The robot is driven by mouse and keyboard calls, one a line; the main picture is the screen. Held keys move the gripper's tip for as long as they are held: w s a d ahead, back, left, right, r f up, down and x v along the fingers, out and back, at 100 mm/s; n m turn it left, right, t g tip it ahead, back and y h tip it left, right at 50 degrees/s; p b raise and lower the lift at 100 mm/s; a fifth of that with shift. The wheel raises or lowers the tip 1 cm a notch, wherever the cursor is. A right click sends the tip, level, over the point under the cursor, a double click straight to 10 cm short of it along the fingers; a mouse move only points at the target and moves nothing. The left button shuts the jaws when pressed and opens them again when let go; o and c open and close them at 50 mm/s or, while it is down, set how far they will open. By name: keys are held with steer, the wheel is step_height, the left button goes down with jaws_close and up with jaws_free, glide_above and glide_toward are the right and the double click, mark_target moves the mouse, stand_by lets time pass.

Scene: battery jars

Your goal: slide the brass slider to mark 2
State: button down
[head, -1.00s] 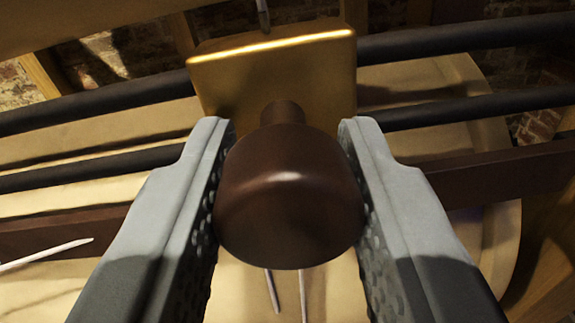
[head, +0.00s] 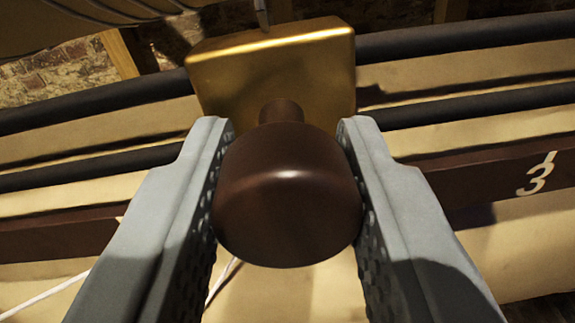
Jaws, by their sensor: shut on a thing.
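The brass slider (head: 275,72) is a gold block on two dark horizontal rods. A dark brown round knob (head: 288,190) sticks out from it toward me. My gripper (head: 287,165) is shut on the knob, with one grey finger on each side. A dark brown scale strip (head: 470,180) runs below the rods. It bears a white figure 3 (head: 535,178) with a tick, to the right of the slider. Mark 2 cannot be made out; the knob and fingers hide the strip's middle. A pale tick shows at the strip's left part, beside my left finger.
The upper dark rod (head: 465,38) and lower dark rod (head: 490,104) run across the whole view. A pale board lies behind them. A thin white wire (head: 50,293) crosses the lower left. A brick wall (head: 60,80) shows at the upper left.

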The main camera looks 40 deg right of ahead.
mark_target(18, 235)
steer(key=w+a, duration=0.2)
steer(key=w, duration=0.1)
steer(key=w+a, duration=0.3)
steer(key=shift+w+a, duration=0.2)
steer(key=shift+a, duration=0.05)
steer(key=c, duration=1.1)
jaws_free()
steer(key=shift+o, duration=0.2)
steer(key=v, duration=1.7)
steer(key=shift+s, duration=0.2)
steer(key=shift+a, duration=0.15)
